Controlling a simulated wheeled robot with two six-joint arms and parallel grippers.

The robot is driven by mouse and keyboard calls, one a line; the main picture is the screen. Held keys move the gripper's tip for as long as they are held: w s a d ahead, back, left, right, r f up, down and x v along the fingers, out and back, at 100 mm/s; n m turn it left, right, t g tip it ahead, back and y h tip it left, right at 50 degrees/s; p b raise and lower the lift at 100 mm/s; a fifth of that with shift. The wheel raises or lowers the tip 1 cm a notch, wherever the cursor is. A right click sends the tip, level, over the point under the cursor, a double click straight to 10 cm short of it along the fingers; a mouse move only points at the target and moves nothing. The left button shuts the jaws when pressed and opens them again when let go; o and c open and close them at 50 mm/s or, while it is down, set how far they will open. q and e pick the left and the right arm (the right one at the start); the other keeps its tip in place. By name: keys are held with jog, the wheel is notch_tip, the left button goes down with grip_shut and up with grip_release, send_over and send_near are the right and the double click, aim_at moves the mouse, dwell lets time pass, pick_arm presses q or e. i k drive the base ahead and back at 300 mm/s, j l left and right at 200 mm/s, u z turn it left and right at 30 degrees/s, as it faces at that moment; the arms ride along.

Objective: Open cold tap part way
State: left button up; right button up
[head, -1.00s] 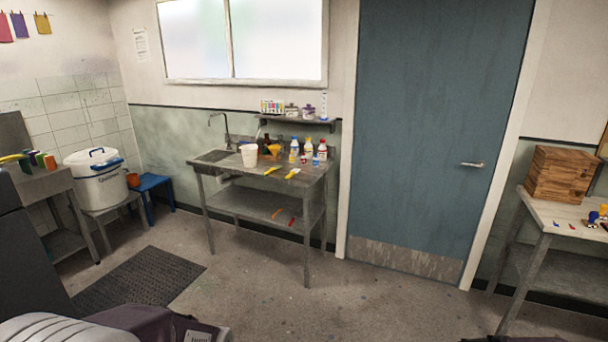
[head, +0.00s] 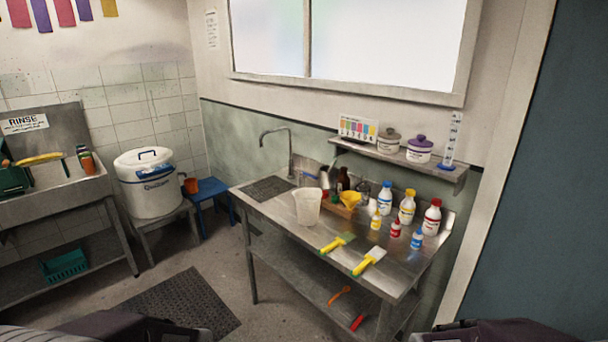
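A tall grey gooseneck tap (head: 290,152) stands at the back of the steel bench (head: 262,207), left of centre in the head view. Its spout bends to the left, over a dark ribbed drain area (head: 266,188). No tap handle can be made out at this size, so I cannot tell cold from hot or how any valve is set. No water stream shows. Neither of my grippers is in view; only dark parts of my own body show along the bottom edge.
A white bucket (head: 307,206), bottles and brushes crowd the bench. A shelf (head: 400,155) juts out above its right side. At left are a RINSE sink (head: 50,197), a lidded white pot (head: 152,188) and a blue stool (head: 214,192). Floor by the dark mat (head: 172,306) is open.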

aim_at(301, 172)
jog(key=i+j, duration=0.25)
jog(key=i+j+u, duration=0.1)
jog(key=i, duration=0.4)
jog(key=i+j, duration=0.35)
